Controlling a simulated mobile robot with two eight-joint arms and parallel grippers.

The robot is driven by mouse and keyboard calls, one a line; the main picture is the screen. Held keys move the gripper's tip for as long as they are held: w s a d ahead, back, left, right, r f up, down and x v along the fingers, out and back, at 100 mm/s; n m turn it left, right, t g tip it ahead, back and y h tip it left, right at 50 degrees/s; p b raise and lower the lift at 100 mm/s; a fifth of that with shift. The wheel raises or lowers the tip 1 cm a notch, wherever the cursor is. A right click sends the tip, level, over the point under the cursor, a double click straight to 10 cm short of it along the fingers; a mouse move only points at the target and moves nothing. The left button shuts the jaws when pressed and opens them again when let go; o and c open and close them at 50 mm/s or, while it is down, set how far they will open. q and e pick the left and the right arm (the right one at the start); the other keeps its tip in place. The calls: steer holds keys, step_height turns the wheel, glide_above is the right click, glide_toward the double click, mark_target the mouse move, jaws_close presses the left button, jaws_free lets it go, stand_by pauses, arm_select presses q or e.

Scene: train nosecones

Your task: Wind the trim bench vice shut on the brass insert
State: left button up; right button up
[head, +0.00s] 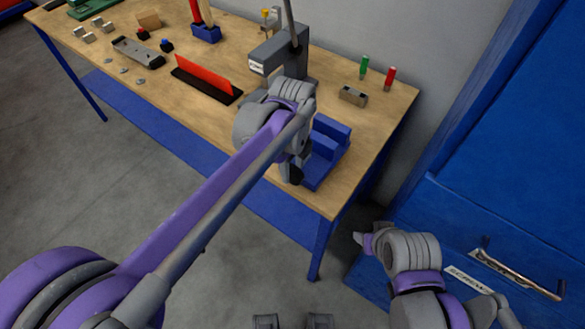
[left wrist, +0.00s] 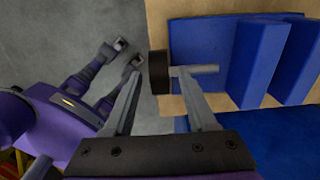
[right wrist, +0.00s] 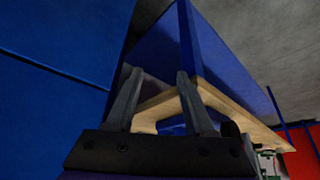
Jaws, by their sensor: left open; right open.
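The blue bench vice (head: 332,136) stands at the front right corner of the workbench. In the left wrist view its two upright blue jaws (left wrist: 255,62) stand apart, and a grey screw bar (left wrist: 205,69) ends in a dark round knob (left wrist: 158,70). My left gripper (head: 291,168) is open at the vice's knob end. In the left wrist view the knob shows between its fingertips (left wrist: 160,76); I cannot tell whether they touch it. My right gripper (head: 360,239) is open and empty, low beside the bench. I cannot make out the brass insert.
The wooden bench top (head: 340,190) holds a grey press (head: 276,55), a red strip in a black base (head: 205,75), a grey block (head: 353,96), green and red bottles and small parts. A blue cabinet (head: 480,180) with a handled drawer stands at the right.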

arm_select(q)
steer(key=shift+f, duration=0.5)
jaws_close()
steer(key=shift+s+d+t+y+b, duration=0.2)
steer(key=shift+d+t+y+b, duration=0.15)
steer(key=shift+t+y, duration=0.6)
steer(key=shift+s+d+f+t+y+b, duration=0.1)
steer(key=shift+t+y+b, duration=0.45)
steer(key=shift+y, duration=0.4)
steer(key=shift+s+d+f+t+y+b, duration=0.1)
steer(key=shift+t+y+b, duration=0.45)
steer(key=shift+y, duration=0.35)
